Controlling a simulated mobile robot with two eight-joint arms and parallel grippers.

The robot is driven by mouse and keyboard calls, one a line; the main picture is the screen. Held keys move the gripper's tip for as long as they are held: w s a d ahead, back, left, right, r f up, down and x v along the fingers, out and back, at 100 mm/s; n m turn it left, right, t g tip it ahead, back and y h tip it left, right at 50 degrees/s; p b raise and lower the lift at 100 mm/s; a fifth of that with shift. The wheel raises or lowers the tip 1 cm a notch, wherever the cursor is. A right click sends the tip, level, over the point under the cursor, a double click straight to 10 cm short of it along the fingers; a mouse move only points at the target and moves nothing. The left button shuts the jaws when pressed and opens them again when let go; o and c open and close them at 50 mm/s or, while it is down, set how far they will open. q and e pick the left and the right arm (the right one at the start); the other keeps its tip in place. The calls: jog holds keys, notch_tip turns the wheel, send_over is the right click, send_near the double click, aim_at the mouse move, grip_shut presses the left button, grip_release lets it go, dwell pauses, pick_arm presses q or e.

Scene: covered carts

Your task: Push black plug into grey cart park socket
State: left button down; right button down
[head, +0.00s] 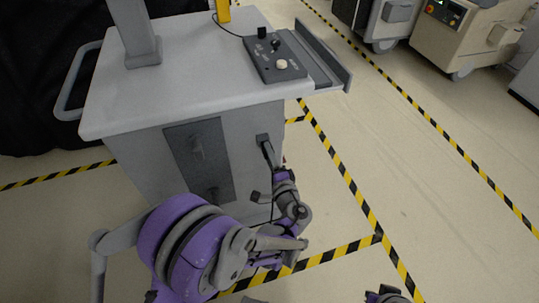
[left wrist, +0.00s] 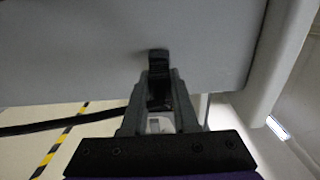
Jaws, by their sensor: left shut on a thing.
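The grey cart (head: 235,125) stands ahead of me with its side panel facing me. My left gripper (head: 268,151) is at the upper part of that panel, its fingers shut on the black plug. In the left wrist view the black plug (left wrist: 158,64) shows between the fingertips of my left gripper (left wrist: 160,88), its far end against or very close to the grey surface (left wrist: 80,55). The park socket is not distinguishable, hidden behind the plug and fingers. I cannot tell how deep the plug sits. My right gripper's fingers are not seen.
A black cable (left wrist: 60,125) runs left from the gripper. A dark control box (head: 275,57) lies on the cart top. A dark recessed panel (head: 200,160) is left of the gripper. Yellow-black tape (head: 340,165) marks the floor. Open floor lies right; other carts (head: 470,40) stand behind.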

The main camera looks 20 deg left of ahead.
pick_arm(q)
jog(key=shift+w+a, duration=0.3)
jog(key=shift+w, duration=0.05)
jog(key=c, duration=0.6)
grip_release()
jog(key=v, duration=1.1)
jog(key=shift+p, duration=0.4)
jog(key=shift+w, duration=0.1)
